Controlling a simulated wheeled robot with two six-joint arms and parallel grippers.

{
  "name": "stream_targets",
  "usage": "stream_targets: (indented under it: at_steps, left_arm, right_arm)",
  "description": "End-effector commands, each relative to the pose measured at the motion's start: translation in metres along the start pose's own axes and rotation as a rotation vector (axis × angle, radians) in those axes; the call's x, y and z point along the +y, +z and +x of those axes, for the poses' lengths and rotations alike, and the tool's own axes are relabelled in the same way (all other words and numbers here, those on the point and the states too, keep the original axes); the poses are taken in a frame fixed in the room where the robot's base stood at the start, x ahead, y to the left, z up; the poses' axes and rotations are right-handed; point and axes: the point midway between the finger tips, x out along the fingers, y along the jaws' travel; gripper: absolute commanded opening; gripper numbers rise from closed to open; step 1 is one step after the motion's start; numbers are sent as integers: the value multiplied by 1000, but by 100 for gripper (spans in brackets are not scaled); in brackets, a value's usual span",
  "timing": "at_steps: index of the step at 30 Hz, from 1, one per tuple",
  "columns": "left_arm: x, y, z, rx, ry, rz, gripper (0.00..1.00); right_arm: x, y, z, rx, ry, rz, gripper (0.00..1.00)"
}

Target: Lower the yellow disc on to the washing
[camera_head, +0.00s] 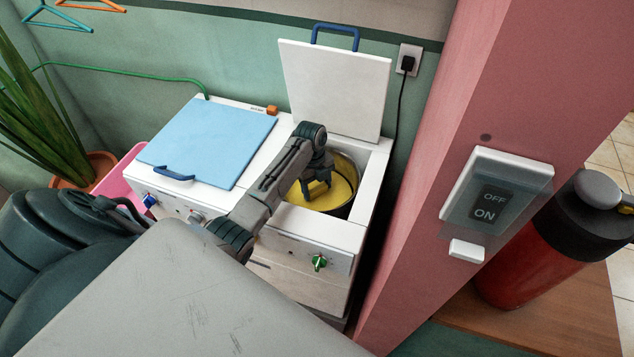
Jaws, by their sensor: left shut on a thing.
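The washing machine (318,229) is a white twin-tub box with a light blue lid (208,140) closed over its left side. Its white right lid (334,85) stands raised, with a blue handle on top. The yellow disc (341,188) lies level inside the round dark opening of the right tub, below the machine's top. My left gripper (316,190) reaches down into this tub and is shut on the disc, near its middle. Any washing under the disc is hidden. My right gripper is out of view.
A potted plant (40,120) is at the left. A green hose (120,72) and a black cable run behind the machine.

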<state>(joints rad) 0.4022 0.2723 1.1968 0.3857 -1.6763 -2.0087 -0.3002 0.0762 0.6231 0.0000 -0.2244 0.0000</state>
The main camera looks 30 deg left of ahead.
Motion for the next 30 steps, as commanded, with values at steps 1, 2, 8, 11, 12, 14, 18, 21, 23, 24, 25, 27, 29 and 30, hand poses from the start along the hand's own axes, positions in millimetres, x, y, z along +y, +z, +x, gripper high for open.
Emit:
stream_targets:
  at_steps: [1,2,8,11,12,14,18,21,23,24,25,27,29,30]
  left_arm:
    - [0,1,7,0,0,0,39]
    - [0,1,9,0,0,0,39]
    - [0,4,24,0,0,0,39]
    - [0,5,31,0,0,0,39]
    - [0,5,33,0,0,0,39]
    - [0,5,35,0,0,0,39]
    - [0,6,39,0,0,0,39]
    - [0,6,40,0,-1,0,39]
    - [0,6,40,0,-1,0,39]
    - [0,6,40,0,-1,0,39]
    - [0,6,40,0,-1,0,39]
    - [0,6,40,0,-1,0,39]
    - [0,6,40,0,-1,0,39]
    - [0,6,40,0,-1,0,39]
  right_arm:
    - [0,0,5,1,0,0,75]
    - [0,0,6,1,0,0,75]
    - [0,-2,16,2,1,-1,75]
    - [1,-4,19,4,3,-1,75]
    - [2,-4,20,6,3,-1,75]
    - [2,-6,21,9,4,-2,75]
    - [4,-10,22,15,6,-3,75]
    - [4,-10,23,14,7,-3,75]
    - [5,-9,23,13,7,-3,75]
    - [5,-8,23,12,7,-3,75]
    - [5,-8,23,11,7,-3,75]
    - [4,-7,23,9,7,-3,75]
    - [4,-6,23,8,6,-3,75]
    - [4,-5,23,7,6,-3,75]
